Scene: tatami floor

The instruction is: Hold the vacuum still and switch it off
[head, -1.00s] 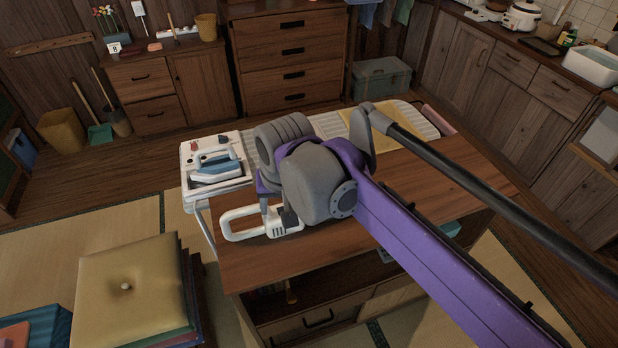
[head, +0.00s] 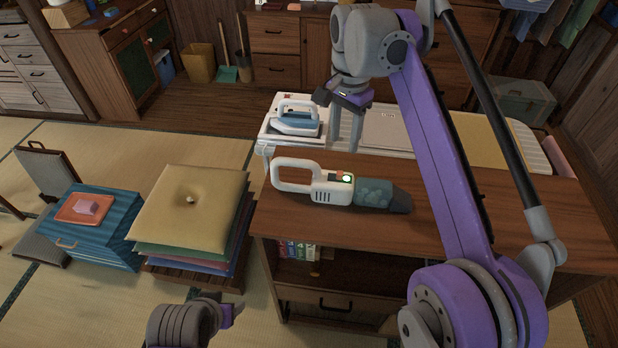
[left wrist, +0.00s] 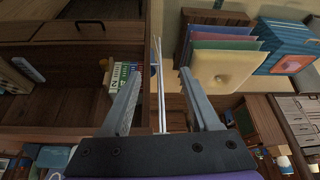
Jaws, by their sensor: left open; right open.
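The handheld vacuum (head: 335,190) lies on its side on the wooden counter near its left front corner. It has a white loop handle and a dark teal, see-through front pointing right. A red switch and a lit green lamp show on its top. My right gripper (head: 345,145) points down just behind the vacuum, open and empty, apart from it as far as I can tell. Part of my left gripper (head: 232,312) shows low in the head view, in front of the counter. In the left wrist view its two fingers (left wrist: 159,75) are spread with nothing held.
A blue iron (head: 297,118) stands on the ironing board behind the vacuum. Stacked cushions (head: 190,210) and a blue striped chest (head: 95,228) stand left of the counter. Books (head: 297,250) fill part of the shelf below. The counter right of the vacuum is partly behind my right arm.

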